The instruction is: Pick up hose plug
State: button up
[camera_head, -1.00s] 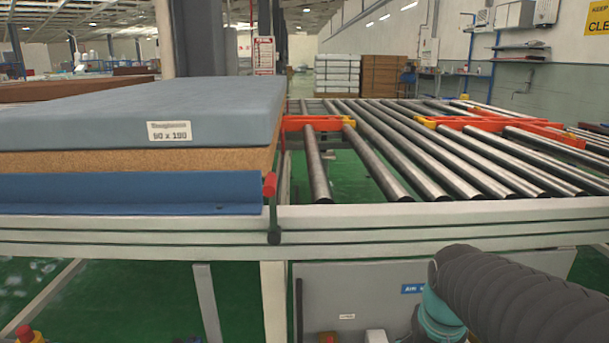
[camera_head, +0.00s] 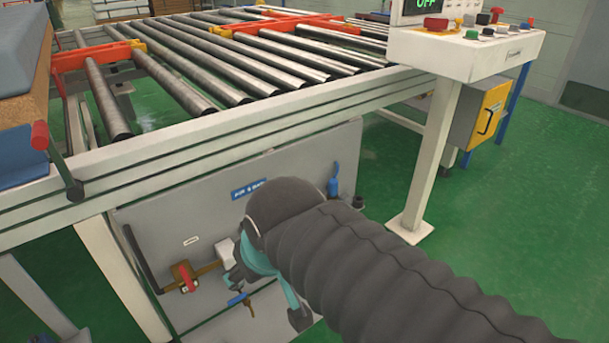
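A grey panel (camera_head: 290,172) with a blue label hangs under the conveyor. No part on it is clearly the hose plug. A small blue fitting (camera_head: 333,187) stands at its upper right, beside a dark round port (camera_head: 358,202). A red-handled valve (camera_head: 185,278) on brass pipe and a blue-handled valve (camera_head: 237,299) sit lower left. My arm, in a grey ribbed sleeve, reaches in from the lower right in front of the panel. Its teal end (camera_head: 258,256) shows near the valves. My gripper's fingers are mostly hidden, and I cannot tell whether they hold anything.
The roller conveyor (camera_head: 215,62) runs above the panel, with a white leg (camera_head: 122,280) at the left. A control box (camera_head: 468,52) on a white post stands right, with a yellow cabinet (camera_head: 478,115) behind it. Green floor (camera_head: 545,200) is free at right.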

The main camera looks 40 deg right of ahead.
aim_at(332, 187)
jog(key=u, duration=0.05)
jog(key=k, duration=0.5)
jog(key=z, duration=1.95)
jog(key=i, duration=1)
jog(key=u, duration=1.9)
